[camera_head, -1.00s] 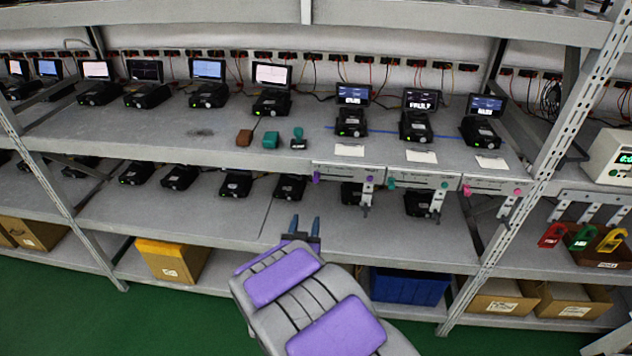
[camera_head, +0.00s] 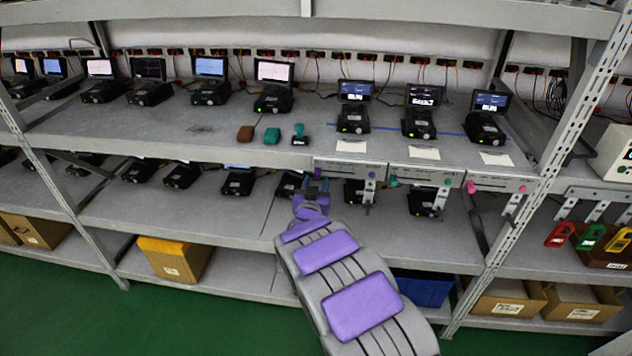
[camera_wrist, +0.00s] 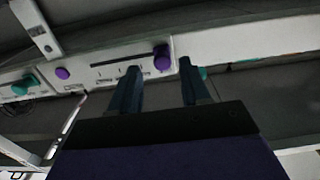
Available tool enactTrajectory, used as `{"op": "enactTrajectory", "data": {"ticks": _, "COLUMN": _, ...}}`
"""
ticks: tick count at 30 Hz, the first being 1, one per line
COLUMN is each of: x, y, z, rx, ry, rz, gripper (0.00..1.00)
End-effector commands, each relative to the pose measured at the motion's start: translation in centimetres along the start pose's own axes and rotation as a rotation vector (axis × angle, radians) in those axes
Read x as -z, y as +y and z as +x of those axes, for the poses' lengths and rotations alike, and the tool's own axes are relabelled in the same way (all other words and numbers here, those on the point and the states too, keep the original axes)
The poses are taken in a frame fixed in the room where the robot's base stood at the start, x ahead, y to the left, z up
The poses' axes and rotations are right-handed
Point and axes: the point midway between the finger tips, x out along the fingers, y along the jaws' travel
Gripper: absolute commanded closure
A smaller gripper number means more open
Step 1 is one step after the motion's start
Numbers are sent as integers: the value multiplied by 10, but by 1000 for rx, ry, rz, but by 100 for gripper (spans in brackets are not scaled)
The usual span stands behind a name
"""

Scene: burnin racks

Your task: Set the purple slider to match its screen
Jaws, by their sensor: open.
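The purple slider (camera_head: 317,173) sits at the left end of its slot on the light panel (camera_head: 345,170) on the shelf's front edge. In the wrist view the purple slider (camera_wrist: 162,57) shows at the right end of the dark slot. A second, round purple knob (camera_wrist: 62,73) is on the same panel. The small screen (camera_head: 356,91) above the panel seems to read "RUN". My gripper (camera_head: 315,184) is open at the panel's left end. In the wrist view my gripper (camera_wrist: 158,66) has a fingertip on either side of the slider; contact cannot be told.
A panel with teal knobs (camera_head: 425,177) and one with pink knobs (camera_head: 500,184) continue to the right. A bracket (camera_wrist: 38,28) hangs near the panel in the wrist view.

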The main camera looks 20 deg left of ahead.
Motion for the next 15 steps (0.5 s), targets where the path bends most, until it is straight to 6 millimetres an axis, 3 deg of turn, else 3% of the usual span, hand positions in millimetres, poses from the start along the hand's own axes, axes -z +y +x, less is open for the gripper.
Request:
{"op": "enactTrajectory", "data": {"ticks": 6, "x": -2, "y": -4, "z": 21, "rx": 0, "ry": 1, "rz": 0, "gripper": 53}}
{"op": "enactTrajectory", "data": {"ticks": 15, "x": -1, "y": -2, "z": 27, "rx": 0, "ry": -1, "rz": -2, "gripper": 53}}
